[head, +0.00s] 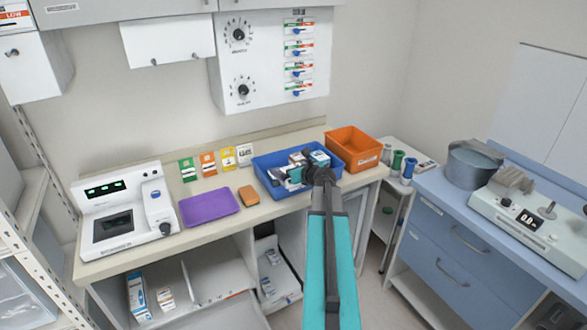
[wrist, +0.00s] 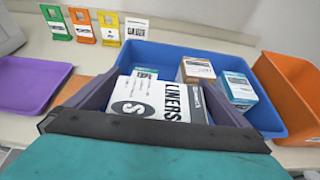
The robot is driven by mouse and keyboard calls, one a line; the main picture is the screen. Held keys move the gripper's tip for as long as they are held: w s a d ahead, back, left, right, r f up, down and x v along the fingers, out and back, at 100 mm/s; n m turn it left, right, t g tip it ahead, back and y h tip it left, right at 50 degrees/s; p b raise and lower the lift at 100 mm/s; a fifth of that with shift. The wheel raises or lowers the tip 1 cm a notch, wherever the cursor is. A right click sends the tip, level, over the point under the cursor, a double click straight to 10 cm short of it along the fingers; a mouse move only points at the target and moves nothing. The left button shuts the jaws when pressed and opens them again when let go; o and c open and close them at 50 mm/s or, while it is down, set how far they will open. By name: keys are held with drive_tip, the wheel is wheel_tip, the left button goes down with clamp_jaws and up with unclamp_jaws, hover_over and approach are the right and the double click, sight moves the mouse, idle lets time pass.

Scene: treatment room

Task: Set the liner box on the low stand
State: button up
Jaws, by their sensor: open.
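The liner box (wrist: 158,104), white with black "LINERS" lettering and a dark "S" badge, lies in the near part of the blue bin (wrist: 166,50). My gripper (wrist: 166,82) is open, with one finger on each side of the box; I cannot tell whether they touch it. In the head view my gripper (head: 318,172) reaches down into the blue bin (head: 261,163) and hides part of its contents. No thing is clearly marked as the low stand; a small white stand (head: 413,154) with spools is in the corner between the counters.
Other boxes (wrist: 196,70) and (wrist: 238,90) share the bin. An orange bin (head: 352,150) stands close on its right. A purple tray (head: 209,207), an orange sponge-like block (head: 248,196) and a white device (head: 124,212) are left. Upright colored cards (head: 208,164) stand behind.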

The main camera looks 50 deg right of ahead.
drive_tip(key=b+v, duration=0.2)
drive_tip(key=v, duration=1)
drive_tip(key=shift+b, duration=0.3)
idle(0.3)
